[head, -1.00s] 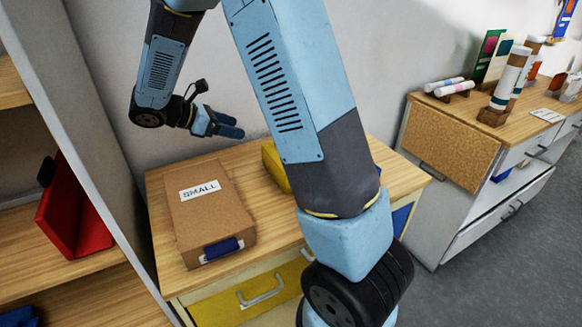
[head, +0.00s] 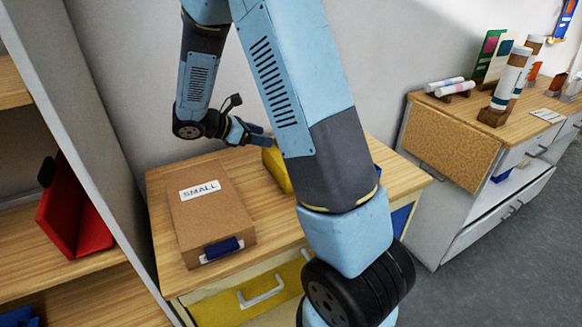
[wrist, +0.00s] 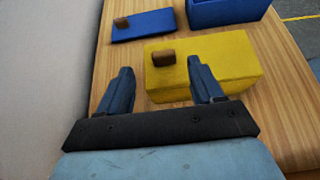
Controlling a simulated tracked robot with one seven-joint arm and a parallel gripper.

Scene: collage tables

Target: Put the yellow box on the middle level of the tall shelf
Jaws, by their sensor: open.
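The yellow box (head: 275,168) sits on the wooden cabinet top, mostly hidden behind my arm in the head view. In the wrist view the yellow box (wrist: 225,62) shows more fully, with a small brown knob (wrist: 163,58) on it. My gripper (wrist: 157,82) is open, its two dark fingers pointing toward the box. The right finger overlaps the box in the picture and the left finger is left of it; I cannot tell whether they touch. The gripper also shows in the head view (head: 262,136), beside the box. The tall shelf (head: 75,272) stands at the left; its full height is out of view.
A cardboard box marked SMALL (head: 211,210) lies on the cabinet top (head: 160,205). A red holder (head: 75,212) stands on the shelf. In the wrist view, a flat blue piece (wrist: 143,25) and a blue bin (wrist: 228,10) lie beyond the yellow box.

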